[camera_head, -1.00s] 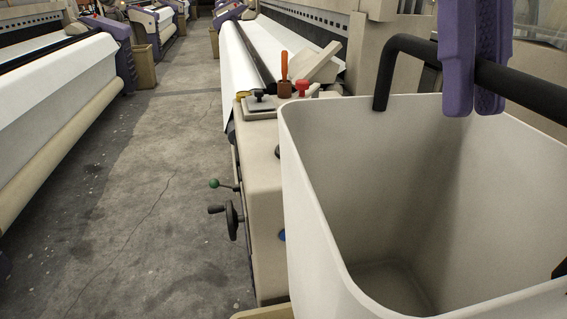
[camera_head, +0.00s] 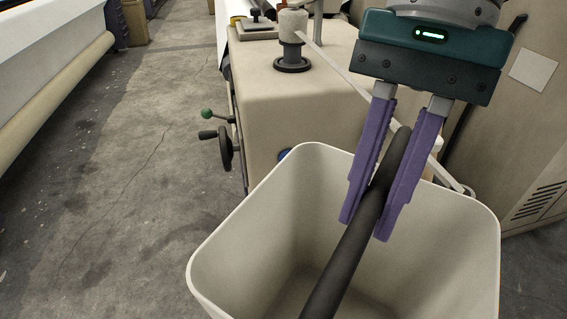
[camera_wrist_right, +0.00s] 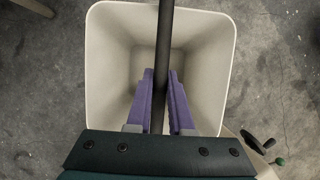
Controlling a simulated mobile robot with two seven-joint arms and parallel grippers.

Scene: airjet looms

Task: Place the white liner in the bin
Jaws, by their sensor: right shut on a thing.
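The white liner (camera_head: 235,235) is an open, empty tub with a black bar handle (camera_head: 365,215) across its top. My right gripper (camera_head: 368,228) has its purple fingers on either side of that bar and is shut on it. In the right wrist view the fingers (camera_wrist_right: 160,78) clasp the black bar (camera_wrist_right: 165,45) over the liner's mouth, and the liner (camera_wrist_right: 93,60) shows below them. The liner's outer base is out of view, so I cannot tell its height above the floor. The bin cannot be made out now. My left gripper is not in view.
A beige loom end (camera_head: 300,100) with a spool (camera_head: 292,40) and a black handwheel (camera_head: 224,148) stands just behind the liner. A beige cabinet (camera_head: 525,150) is at the right. The concrete aisle (camera_head: 120,180) at the left is clear.

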